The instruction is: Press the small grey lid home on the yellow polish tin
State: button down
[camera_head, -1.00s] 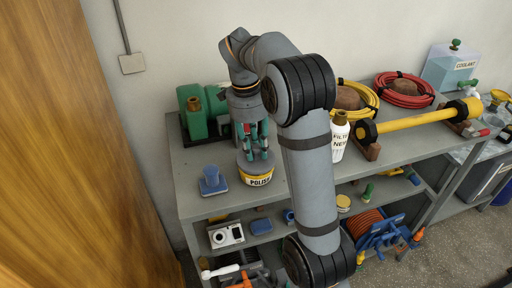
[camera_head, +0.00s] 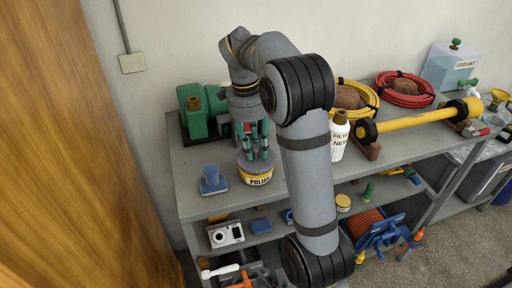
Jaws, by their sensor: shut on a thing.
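The yellow polish tin (camera_head: 257,179), with a dark-lettered POLISH label, stands upright on the grey bench top near its front edge. The small grey lid (camera_head: 246,165) lies on top of the tin; I cannot tell from here whether it is fully seated. My gripper (camera_head: 254,157) points down at the tin, its green-and-dark fingers shut at the lid. The fingertips hide part of the lid's top.
A blue stamp-like block (camera_head: 213,181) stands just left of the tin. Lower shelves hold a camera (camera_head: 225,235) and tools.

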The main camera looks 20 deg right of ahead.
jog(key=shift+f+b, duration=0.6)
jog(key=shift+f, duration=0.05)
jog(key=c, duration=1.4)
grip_release()
jog(key=shift+r, duration=0.15)
notch_tip(320, 180, up, 12)
jog(key=a, duration=0.1)
jog(key=shift+a, duration=0.2)
jog(key=shift+w+f, duration=0.1)
jog(key=shift+f, duration=0.1)
jog(key=f, duration=0.4)
jog(key=d+f, duration=0.1)
jog(key=f, duration=0.7)
jog(key=shift+d, duration=0.2)
jog(key=shift+r, duration=0.3)
